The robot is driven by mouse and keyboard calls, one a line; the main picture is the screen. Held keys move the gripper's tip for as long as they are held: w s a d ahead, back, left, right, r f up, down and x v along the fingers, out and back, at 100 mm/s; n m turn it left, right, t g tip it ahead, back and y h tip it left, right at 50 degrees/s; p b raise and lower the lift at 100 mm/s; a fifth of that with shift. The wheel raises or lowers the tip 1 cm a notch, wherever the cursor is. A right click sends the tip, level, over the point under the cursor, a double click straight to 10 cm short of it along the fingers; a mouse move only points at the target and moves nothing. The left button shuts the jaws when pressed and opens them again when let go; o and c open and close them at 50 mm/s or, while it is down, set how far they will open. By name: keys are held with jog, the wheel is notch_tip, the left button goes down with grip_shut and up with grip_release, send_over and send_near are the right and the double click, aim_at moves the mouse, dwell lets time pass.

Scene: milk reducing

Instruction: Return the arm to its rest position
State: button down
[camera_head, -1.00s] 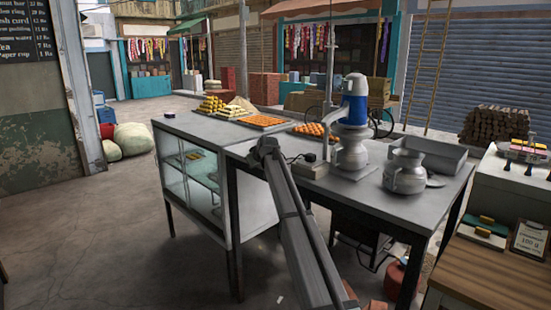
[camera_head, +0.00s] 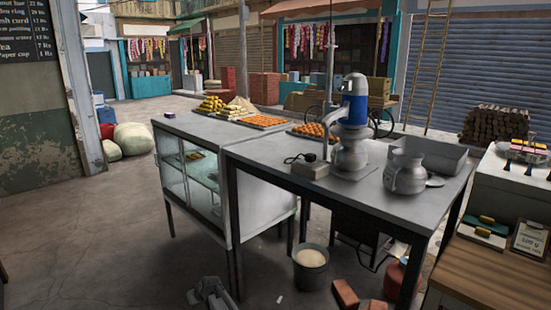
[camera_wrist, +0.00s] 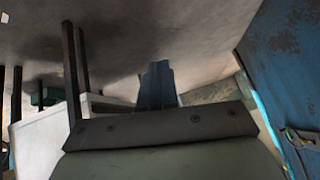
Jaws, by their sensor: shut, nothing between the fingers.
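My gripper (camera_head: 210,293) shows at the bottom edge of the head view, low over the bare floor and left of the table legs. It is apart from the counter. In the wrist view, its dark fingers (camera_wrist: 157,84) are together with nothing between them. The rest of my arm is out of the head view.
The metal counter (camera_head: 290,150) holds a blue-banded machine (camera_head: 353,105), a metal pot (camera_head: 404,172) and trays of sweets. A bucket (camera_head: 310,268) and bricks (camera_head: 345,294) stand on the floor below. The floor at left is clear.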

jog(key=s+f+g, duration=0.2)
jog(key=s+f, duration=1.4)
jog(key=s, duration=0.2)
jog(key=s+d+f+m+g+h, duration=0.15)
jog(key=s+d, duration=0.35)
jog(key=d, duration=0.6)
jog(key=s+d+f+m+g+h, duration=0.1)
jog(key=s+d+f, duration=0.2)
jog(key=s+d, duration=0.55)
jog(key=s+d+f+m+g+h, duration=0.1)
jog(key=s+d+f+g+h, duration=0.15)
jog(key=d, duration=1.05)
jog(key=s+d+r+m+g, duration=0.1)
jog(key=s+d+r+g, duration=0.1)
jog(key=s+d, duration=0.6)
jog(key=s+d+r+m+g+h, duration=0.1)
jog(key=s+d+r+m+g, duration=0.1)
jog(key=s+d, duration=0.7)
jog(key=s, duration=0.6)
jog(key=shift+s+d+r, duration=0.15)
jog(key=shift+s+r, duration=0.2)
jog(key=shift+s, duration=0.05)
jog(key=shift+m, duration=0.25)
